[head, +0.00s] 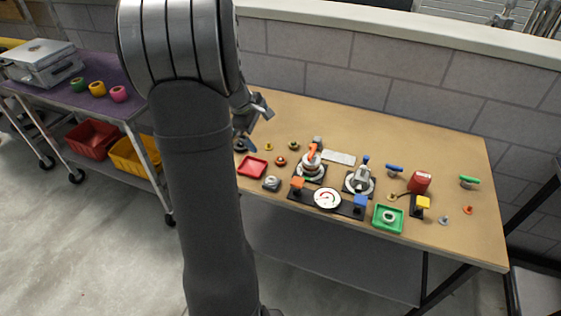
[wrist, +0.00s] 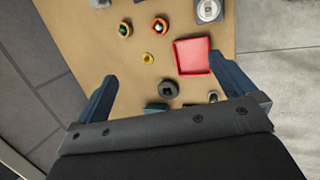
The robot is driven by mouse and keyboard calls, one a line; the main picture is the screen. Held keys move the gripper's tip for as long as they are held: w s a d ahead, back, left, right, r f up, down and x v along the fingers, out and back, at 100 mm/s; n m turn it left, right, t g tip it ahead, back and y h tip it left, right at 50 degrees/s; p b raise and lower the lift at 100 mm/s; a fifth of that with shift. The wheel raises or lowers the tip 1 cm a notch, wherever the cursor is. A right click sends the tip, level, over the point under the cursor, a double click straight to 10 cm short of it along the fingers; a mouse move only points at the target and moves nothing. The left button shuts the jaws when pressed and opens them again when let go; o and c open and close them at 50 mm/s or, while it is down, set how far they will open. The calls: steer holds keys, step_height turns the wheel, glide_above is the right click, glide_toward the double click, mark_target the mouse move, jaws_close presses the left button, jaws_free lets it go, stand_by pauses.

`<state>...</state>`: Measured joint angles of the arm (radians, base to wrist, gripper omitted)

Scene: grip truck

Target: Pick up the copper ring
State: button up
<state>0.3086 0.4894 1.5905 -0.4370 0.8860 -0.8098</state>
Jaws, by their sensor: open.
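An orange-copper ring with a dark centre (head: 280,161), which looks like the copper ring, lies on the tan workbench (head: 400,130), right of the red tray (head: 252,167). It also shows near the top of the wrist view (wrist: 160,25), beyond the fingertips. My gripper (head: 262,106) is above the bench's left part, open and empty, apart from the ring. In the wrist view its two fingers (wrist: 163,74) are spread wide. A small yellow ring (wrist: 147,58) and a dark round piece (wrist: 168,90) appear between or near them, on the bench below.
An olive ring (head: 293,146) lies close to the copper one. A grey fitting (head: 271,183), a dial gauge (head: 327,199), clamp-like fixtures (head: 359,182) and a green tray (head: 388,218) crowd the front. The back of the bench is mostly clear before the block wall.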

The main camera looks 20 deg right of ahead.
steer(key=c, duration=0.9)
steer(key=shift+c, duration=0.2)
steer(key=n, duration=1.2)
glide_above(279, 159)
steer(key=a, duration=0.2)
step_height(279, 159, down, 11)
steer(key=shift+a+r, duration=0.1)
steer(key=shift+s+x, duration=0.2)
steer(key=shift+x, duration=1.1)
steer(key=shift+s+x, duration=0.15)
steer(key=shift+x, duration=1.15)
